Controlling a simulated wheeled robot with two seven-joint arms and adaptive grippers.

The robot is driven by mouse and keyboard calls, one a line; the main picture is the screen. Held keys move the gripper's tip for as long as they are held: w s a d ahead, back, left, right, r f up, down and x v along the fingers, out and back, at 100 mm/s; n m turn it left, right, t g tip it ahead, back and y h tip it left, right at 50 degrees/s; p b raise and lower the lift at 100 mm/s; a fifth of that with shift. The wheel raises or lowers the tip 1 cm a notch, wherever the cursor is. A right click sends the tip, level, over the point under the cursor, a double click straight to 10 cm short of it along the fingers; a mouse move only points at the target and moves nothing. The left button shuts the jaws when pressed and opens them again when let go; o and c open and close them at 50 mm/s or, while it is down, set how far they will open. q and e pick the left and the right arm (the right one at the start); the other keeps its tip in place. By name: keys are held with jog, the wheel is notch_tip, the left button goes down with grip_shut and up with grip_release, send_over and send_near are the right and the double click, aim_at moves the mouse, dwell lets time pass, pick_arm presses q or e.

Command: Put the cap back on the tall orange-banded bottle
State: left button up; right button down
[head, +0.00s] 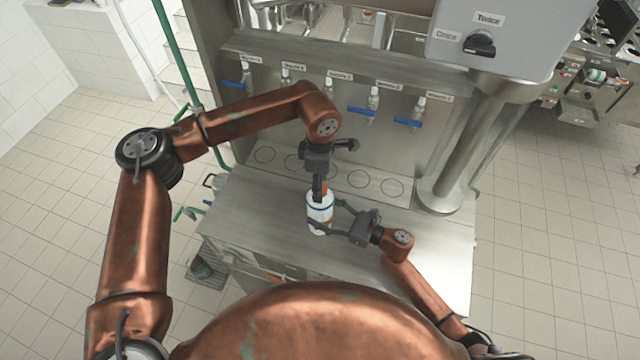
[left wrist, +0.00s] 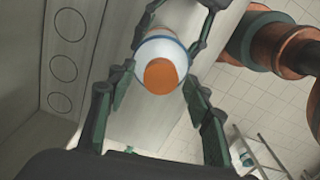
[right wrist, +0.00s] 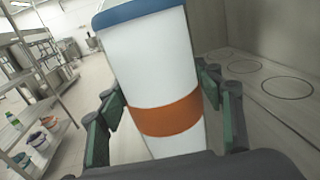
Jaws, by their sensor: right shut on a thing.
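The tall bottle (head: 319,217) is white with a blue top edge and stands upright on the metal counter; its orange band (right wrist: 166,115) shows in the right wrist view. My right gripper (head: 326,216) is shut on the bottle's sides. An orange round cap (left wrist: 161,77) is centred over the bottle's blue-rimmed top in the left wrist view. I cannot tell whether it is fully seated. My left gripper (head: 318,188) is directly above the bottle, pointing down. Its fingers are open on both sides of the cap, with small gaps.
A row of taps with blue levers (head: 362,111) runs along the back panel above marked circles (head: 391,188) on the counter (head: 262,215). A thick metal column (head: 470,145) stands at the right. The counter left of the bottle is clear.

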pick_arm(q)
notch_tip(320, 180, up, 12)
jog(key=shift+r, duration=0.1)
dwell(0.7)
pick_arm(e)
jog(key=c, duration=0.5)
grip_release()
jog(key=v, duration=1.2)
